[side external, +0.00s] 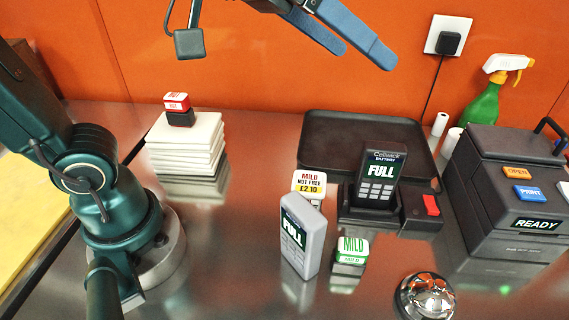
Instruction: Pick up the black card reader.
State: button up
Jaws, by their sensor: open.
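The black card reader (378,188) stands upright, tilted slightly back, in a dark dock (416,216) right of centre. Its screen reads FULL and its keypad faces the camera. A light grey card reader (302,240), also reading FULL, stands upright on the counter to the left and in front of it. My gripper (365,57) is at the top of the view, its two blue fingers apart and empty. It is well above the black reader and touches nothing.
A black tray (320,125) lies behind the dock. A price sign (311,184), green-topped MILD stamp (351,250) and bell (427,296) are close by. A dark till-like box (480,200), spray bottle (484,105) and paper rolls (439,125) stand right. White tiles (185,142) carry a red-topped stamp (178,102) left.

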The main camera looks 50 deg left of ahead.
jog(key=w+d+r+n+t+h, duration=0.1)
jog(key=w+d+r+t, duration=0.25)
jog(key=w, duration=0.25)
jog(key=w+d+r+n+t, duration=0.1)
jog(key=w+d+r+t, duration=0.1)
jog(key=w+d+r, duration=0.3)
jog(key=n+g+y, duration=0.2)
jog(key=n+y, duration=0.7)
jog(key=y, duration=0.9)
send_over(383, 166)
jog(key=v, duration=0.3)
notch_tip(383, 166, down, 17)
jog(key=shift+g, duration=0.25)
notch_tip(383, 166, down, 11)
jog(key=shift+d+r, duration=0.1)
jog(key=shift+r, duration=0.1)
jog(key=shift+w+f, duration=0.2)
jog(key=x, duration=0.7)
jog(key=shift+a+r, duration=0.1)
jog(key=shift+a, duration=0.2)
jog(key=c, duration=1.3)
